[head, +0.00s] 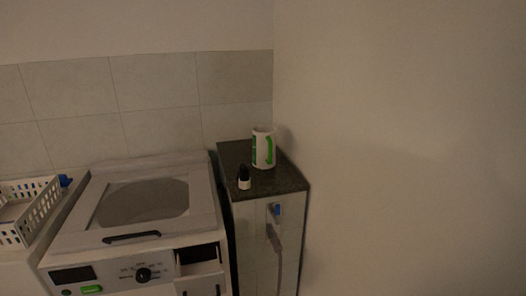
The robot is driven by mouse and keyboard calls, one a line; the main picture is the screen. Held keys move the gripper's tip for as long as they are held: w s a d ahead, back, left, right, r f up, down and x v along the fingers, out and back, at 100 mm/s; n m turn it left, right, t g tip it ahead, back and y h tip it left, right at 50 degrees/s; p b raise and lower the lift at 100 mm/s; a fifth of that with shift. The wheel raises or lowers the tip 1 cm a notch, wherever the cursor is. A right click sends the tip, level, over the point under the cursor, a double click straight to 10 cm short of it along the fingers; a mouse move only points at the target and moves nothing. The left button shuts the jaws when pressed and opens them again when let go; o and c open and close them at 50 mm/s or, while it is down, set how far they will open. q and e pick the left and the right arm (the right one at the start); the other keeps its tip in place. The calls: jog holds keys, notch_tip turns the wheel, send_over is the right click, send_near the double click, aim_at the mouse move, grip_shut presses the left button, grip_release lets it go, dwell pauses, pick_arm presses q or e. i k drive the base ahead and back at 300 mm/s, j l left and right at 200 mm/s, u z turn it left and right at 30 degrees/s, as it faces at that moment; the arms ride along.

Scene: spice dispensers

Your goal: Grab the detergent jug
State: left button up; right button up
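The jug (258,149) is white with a green handle and a green patch on its side. It stands upright toward the back of the dark top of a narrow cabinet (284,184), close to the right wall. Neither of my grippers shows in the head view.
A small bottle (244,178) with a dark top and white base stands in front of the jug. A washing machine (74,241) is left of the cabinet. A white basket (42,211) sits further left. A hose (277,254) and blue fitting are on the cabinet front.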

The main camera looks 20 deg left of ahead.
aim_at(264, 136)
jog(key=i+j+z, duration=0.15)
jog(key=z, duration=0.25)
jog(key=i+j+z, duration=0.1)
jog(key=j+z, duration=0.3)
jog(key=l, duration=0.1)
